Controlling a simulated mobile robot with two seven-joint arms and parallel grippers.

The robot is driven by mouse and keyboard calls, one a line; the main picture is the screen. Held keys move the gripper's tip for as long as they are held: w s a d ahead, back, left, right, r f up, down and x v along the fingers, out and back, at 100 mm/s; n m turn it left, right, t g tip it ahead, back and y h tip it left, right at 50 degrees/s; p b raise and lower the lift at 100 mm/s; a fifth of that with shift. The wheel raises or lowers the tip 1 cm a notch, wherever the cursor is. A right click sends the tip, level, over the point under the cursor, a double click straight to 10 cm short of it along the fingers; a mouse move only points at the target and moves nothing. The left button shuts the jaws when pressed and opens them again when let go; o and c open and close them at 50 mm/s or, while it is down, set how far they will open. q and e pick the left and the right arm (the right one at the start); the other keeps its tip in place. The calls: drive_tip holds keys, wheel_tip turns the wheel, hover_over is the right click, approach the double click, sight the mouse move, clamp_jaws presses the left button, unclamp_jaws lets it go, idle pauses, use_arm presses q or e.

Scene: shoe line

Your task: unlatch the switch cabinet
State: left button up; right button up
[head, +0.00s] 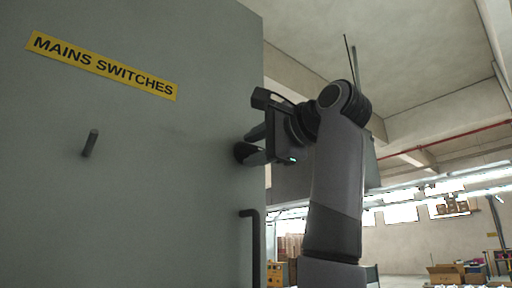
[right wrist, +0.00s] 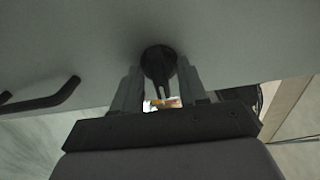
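The switch cabinet (head: 150,200) is a large grey-green box with a yellow "MAINS SWITCHES" label (head: 103,66). A dark round latch (head: 242,152) sits near its right edge, partly hidden by my right gripper (head: 252,143). In the right wrist view the latch (right wrist: 157,60) shows as a black round base with a dark lever. My right gripper (right wrist: 161,72) has its fingers apart on either side of the lever, close to the cabinet face. A gap shows between the left finger and the lever; contact on the right is unclear. My left gripper is out of view.
A black bar handle (head: 254,245) is below the latch, near the cabinet's right edge; it also shows in the right wrist view (right wrist: 42,98). A short dark peg (head: 90,143) sticks out of the face at left. Beyond the cabinet, cardboard boxes (head: 446,273) stand far back.

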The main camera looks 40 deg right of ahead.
drive_tip(key=s+b, duration=0.2)
drive_tip(key=s, duration=0.5)
drive_tip(key=shift+d, duration=0.3)
idle(0.3)
